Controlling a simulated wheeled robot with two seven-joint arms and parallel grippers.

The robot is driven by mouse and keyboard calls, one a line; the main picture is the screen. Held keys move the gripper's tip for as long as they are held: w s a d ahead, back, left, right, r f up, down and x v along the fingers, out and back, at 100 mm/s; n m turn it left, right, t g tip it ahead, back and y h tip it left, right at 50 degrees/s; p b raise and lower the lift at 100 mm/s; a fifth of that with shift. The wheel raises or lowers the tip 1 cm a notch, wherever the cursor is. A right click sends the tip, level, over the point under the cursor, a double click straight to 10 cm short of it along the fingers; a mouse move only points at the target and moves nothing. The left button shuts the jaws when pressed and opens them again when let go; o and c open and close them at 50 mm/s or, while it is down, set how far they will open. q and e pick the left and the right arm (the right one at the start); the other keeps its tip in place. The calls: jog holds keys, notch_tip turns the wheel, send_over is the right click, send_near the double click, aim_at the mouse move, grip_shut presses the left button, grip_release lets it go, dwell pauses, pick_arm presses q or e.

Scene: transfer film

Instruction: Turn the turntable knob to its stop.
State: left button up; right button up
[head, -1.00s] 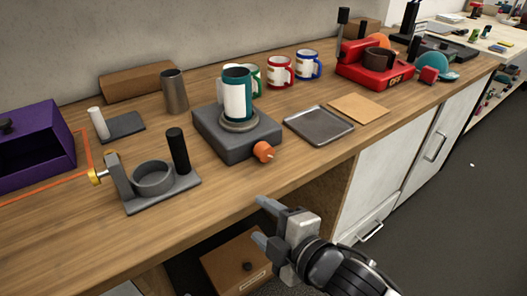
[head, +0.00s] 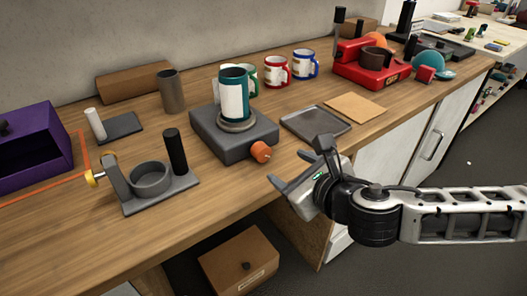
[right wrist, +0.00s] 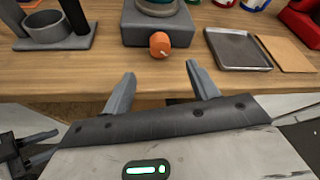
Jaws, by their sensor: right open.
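The turntable (head: 215,140) is a dark grey block on the bench with a round plate carrying a teal and white mug (head: 235,95). Its orange knob (head: 262,151) sticks out of the front face. The knob has a pale mark in the right wrist view (right wrist: 160,44). My right gripper (head: 290,170) is open and empty, in front of the bench edge, to the right of and below the knob. In the right wrist view the knob is beyond the gap between the fingertips, touching neither. My left gripper (right wrist: 55,142) shows at the lower left of that view, its fingers apart.
A grey metal tray (head: 315,124) and a tan board (head: 355,107) lie right of the turntable. A grey stand with a ring and black post (head: 160,190) is left of it. Several mugs stand behind.

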aim_at(264, 153)
jog(key=x, duration=1.2)
jog(key=c, duration=1)
